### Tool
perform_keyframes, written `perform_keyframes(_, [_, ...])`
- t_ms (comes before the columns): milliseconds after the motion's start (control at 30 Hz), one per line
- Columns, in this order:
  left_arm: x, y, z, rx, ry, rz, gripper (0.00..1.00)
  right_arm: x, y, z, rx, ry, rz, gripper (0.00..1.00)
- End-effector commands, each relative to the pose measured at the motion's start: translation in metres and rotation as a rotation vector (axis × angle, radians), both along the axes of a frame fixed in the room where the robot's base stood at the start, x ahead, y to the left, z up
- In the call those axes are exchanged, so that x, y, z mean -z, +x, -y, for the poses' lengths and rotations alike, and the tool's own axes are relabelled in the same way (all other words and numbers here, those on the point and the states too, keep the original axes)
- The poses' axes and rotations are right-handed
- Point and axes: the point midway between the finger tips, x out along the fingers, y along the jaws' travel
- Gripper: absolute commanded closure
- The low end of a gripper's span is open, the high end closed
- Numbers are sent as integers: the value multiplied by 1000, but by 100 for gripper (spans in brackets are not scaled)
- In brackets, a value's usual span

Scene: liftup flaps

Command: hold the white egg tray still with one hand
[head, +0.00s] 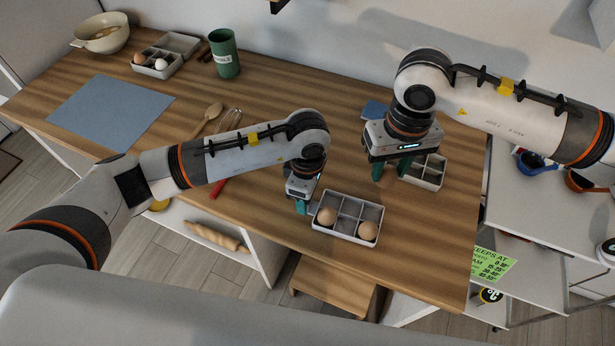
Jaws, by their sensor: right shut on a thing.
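A pale white egg tray (375,235) with square compartments sits near the table's front edge. Two brown eggs (368,231) lie in its front compartments. My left gripper (303,206) is low at this tray's left end; I cannot tell whether its fingers touch or grip the wall. A second pale compartment tray (436,184) lies behind and to the right, and its visible compartments look empty. My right gripper (390,170) points down at this tray's left side and is shut on it. The exact contact is partly hidden by the gripper body.
A third tray (157,71) with eggs stands at the back left, beside a green cup (224,55) and a bowl (102,35). A blue-grey mat (108,112), a wooden spoon (208,115) and a whisk (230,120) lie left. The table's front right is clear.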

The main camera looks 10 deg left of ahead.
Motion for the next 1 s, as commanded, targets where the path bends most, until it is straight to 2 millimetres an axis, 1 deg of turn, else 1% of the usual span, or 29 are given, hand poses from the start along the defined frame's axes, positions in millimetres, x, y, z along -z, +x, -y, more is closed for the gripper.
perform_keyframes(33, [8, -1, 0, -1, 1, -3, 42, 0, 0, 0, 0, 0, 0, 75])
perform_keyframes(100, [15, -1, 0, -1, 0, -3, 42, 0, 0, 0, 0, 0, 0, 75])
perform_keyframes(200, [23, 0, 0, 0, 0, -1, 42, 0, 0, 0, 0, 0, 0, 75])
perform_keyframes(333, [26, 0, 0, 1, 0, 0, 42, 0, 0, 0, 0, 0, 0, 75])
perform_keyframes(567, [27, 0, 0, 1, 0, 0, 42, 0, 0, 0, 0, 0, 0, 75])
perform_keyframes(800, [26, 0, 0, 0, 0, 0, 81, 0, 0, 0, 0, 0, 0, 75])
perform_keyframes(867, [26, 0, 0, 0, 0, 0, 90, 0, 0, 0, 0, 0, 0, 75])
perform_keyframes(933, [26, 0, 0, 0, 0, 0, 90, 0, 0, 0, 6, 1, -1, 75])
perform_keyframes(1000, [26, 0, 0, 0, 0, 0, 91, 4, 0, 0, 48, 8, -13, 75])
